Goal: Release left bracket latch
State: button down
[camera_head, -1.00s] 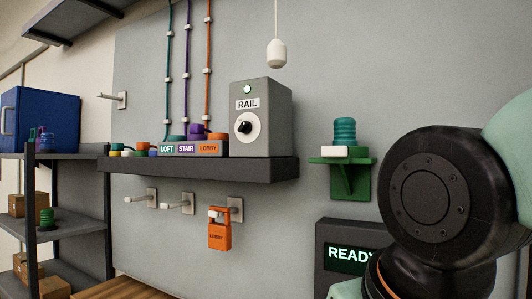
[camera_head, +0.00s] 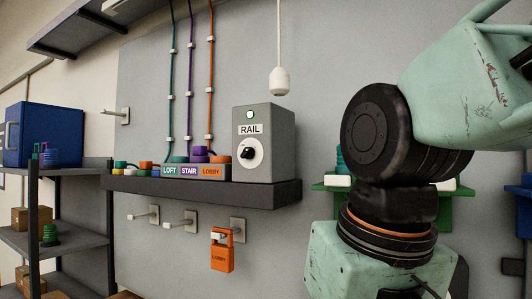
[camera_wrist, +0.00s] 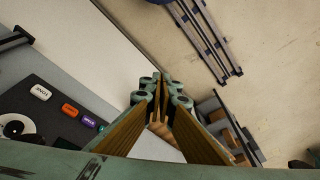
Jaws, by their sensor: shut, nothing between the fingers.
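A green wall bracket (camera_head: 325,187) shows at the left of my arm in the head view, with a white latch-like piece (camera_head: 338,181) at its front. A teal ribbed cylinder (camera_head: 341,158) stands on it, mostly hidden by my arm. A second green bracket part (camera_head: 462,191) with a white piece shows at the right of my arm; whether it is a separate bracket I cannot tell. My gripper (camera_wrist: 160,86) is shut and empty in the wrist view, away from any bracket. It is not visible in the head view.
A dark shelf (camera_head: 200,190) holds the grey RAIL box (camera_head: 264,150) and coloured labelled pieces. A dark panel with coloured buttons (camera_wrist: 48,105) lies at the left of the wrist view.

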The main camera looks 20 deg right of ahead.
jog(key=w+d+r+m+g+p, duration=0.1)
jog(key=w+r+p, duration=0.3)
jog(key=r, duration=0.5)
jog(key=w+d+r+m+g+p, duration=0.1)
jog(key=w+d+r+m+p, duration=0.1)
jog(key=r+p, duration=0.4)
jog(key=w+d+r+m+g+y+p, duration=0.1)
jog(key=w+d+r+m+p, duration=0.1)
jog(key=w+r, duration=0.4)
jog(key=shift+w+d+r+m+p, duration=0.15)
jog(key=shift+r+p, duration=0.3)
jog(key=shift+r, duration=0.5)
jog(key=shift+w+d+r+m+p, duration=0.1)
jog(key=shift+d+r+p, duration=0.3)
jog(key=shift+r, duration=0.55)
jog(key=shift+w+d+r+m+p, duration=0.15)
jog(key=shift+r+p, duration=0.4)
jog(key=shift+r, duration=0.4)
notch_tip(320, 180, up, 13)
jog(key=m+g+y+p, duration=0.1)
jog(key=m+g+p, duration=0.15)
jog(key=p, duration=0.55)
send_over(326, 181)
jog(key=w+d, duration=0.3)
jog(key=d, duration=0.2)
jog(key=shift+f+t, duration=0.15)
jog(key=shift+t, duration=0.2)
jog(key=shift+s+f, duration=0.1)
jog(key=shift+f, duration=0.05)
jog(key=shift+x, duration=4.85)
